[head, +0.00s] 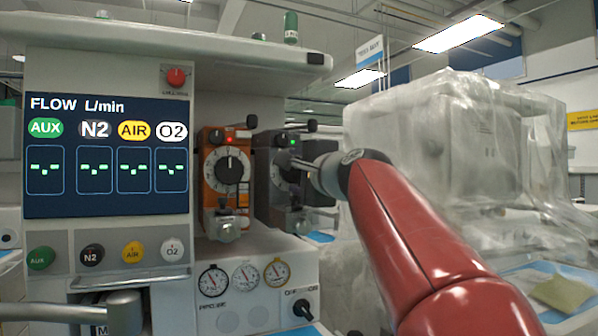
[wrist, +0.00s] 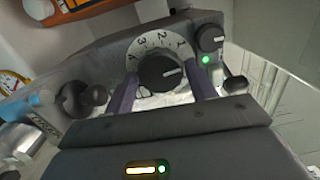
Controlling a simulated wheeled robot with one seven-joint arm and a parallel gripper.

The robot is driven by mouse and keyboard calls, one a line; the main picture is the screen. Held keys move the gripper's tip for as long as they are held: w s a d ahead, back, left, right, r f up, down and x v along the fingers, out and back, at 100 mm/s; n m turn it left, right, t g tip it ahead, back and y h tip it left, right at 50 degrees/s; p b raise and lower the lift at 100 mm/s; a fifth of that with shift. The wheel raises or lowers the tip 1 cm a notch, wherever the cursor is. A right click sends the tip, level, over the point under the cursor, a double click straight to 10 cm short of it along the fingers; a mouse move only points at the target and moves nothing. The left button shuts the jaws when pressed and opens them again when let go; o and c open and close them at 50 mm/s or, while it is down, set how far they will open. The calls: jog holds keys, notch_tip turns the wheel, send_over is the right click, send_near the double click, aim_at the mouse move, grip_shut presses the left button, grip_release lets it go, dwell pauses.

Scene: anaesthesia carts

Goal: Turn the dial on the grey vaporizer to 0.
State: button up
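The grey vaporizer (head: 264,180) stands right of the orange one in the head view; my gripper (head: 308,168) reaches its front from the right and hides part of it. In the wrist view, its dial (wrist: 159,73) has a black centre knob and a pale ring. The numbers 1 to 4 show; the 0 cannot be made out. A white mark on the knob points right, below the 1. My gripper's fingers (wrist: 164,92) are apart, one on each side of the dial. I cannot tell whether they touch it.
The orange vaporizer (head: 212,190) is close on the left. A smaller black knob (wrist: 210,39) and a green light (wrist: 206,60) sit right of the dial. Gauges (head: 245,275) lie below. Plastic-wrapped equipment (head: 470,150) stands behind my arm on the right.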

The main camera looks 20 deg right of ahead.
jog(key=shift+o, duration=1.2)
jog(key=s+b, duration=0.1)
jog(key=s, duration=0.7)
jog(key=shift+d+f, duration=0.15)
jog(key=shift+w, duration=0.1)
